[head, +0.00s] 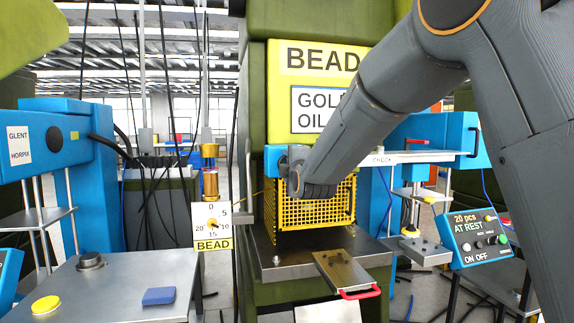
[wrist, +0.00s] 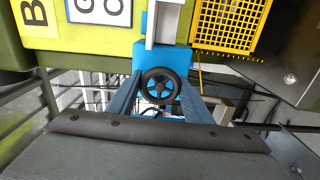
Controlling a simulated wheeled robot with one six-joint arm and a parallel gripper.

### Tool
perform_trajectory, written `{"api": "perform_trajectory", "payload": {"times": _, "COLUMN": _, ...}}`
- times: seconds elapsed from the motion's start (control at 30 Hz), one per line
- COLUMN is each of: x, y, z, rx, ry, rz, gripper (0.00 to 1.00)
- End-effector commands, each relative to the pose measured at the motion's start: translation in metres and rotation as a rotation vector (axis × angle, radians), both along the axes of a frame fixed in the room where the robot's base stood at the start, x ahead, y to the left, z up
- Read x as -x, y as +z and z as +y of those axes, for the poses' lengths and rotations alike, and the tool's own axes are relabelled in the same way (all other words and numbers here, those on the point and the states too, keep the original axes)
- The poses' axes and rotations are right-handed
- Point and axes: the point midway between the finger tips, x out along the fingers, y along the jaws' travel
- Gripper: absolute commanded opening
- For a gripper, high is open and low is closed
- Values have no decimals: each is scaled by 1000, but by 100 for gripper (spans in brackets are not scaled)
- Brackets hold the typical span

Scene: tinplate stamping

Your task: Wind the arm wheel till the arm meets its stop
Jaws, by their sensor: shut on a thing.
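The arm wheel (wrist: 159,86) is a small black spoked handwheel. In the wrist view it stands in front of a blue housing (wrist: 178,56), below the yellow-green press body. My gripper (wrist: 160,90) has one finger on each side of the wheel and is shut on its rim. In the head view, the blue housing (head: 272,158) shows beside the end of my arm, which hides the wheel. A pale bar (wrist: 151,24) runs from the housing in the wrist view. I cannot tell where the arm's stop is.
A yellow mesh guard (head: 312,212) stands just beside my wrist, above a steel press table (head: 290,262). A dial gauge marked BEAD (head: 212,222) hangs to the left. A control box (head: 478,236) reads "20 pcs AT REST". A bench (head: 120,280) is at lower left.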

Motion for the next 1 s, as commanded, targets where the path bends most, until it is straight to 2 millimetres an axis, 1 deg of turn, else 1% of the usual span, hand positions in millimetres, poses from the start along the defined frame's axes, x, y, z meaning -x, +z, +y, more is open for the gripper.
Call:
{"api": "perform_trajectory", "payload": {"times": 0.03, "x": 0, "y": -2, "z": -1, "rx": 44, "ry": -1, "rz": -7, "gripper": 23}}
{"api": "perform_trajectory", "payload": {"times": 0.6, "x": 0, "y": -2, "z": -1, "rx": 559, "ry": 0, "rz": -156, "gripper": 23}}
{"api": "perform_trajectory", "payload": {"times": 0.8, "x": 0, "y": -2, "z": -1, "rx": 711, "ry": 0, "rz": -199, "gripper": 23}}
{"api": "perform_trajectory", "payload": {"times": 1.0, "x": 0, "y": -2, "z": -1, "rx": 820, "ry": 0, "rz": -232, "gripper": 23}}
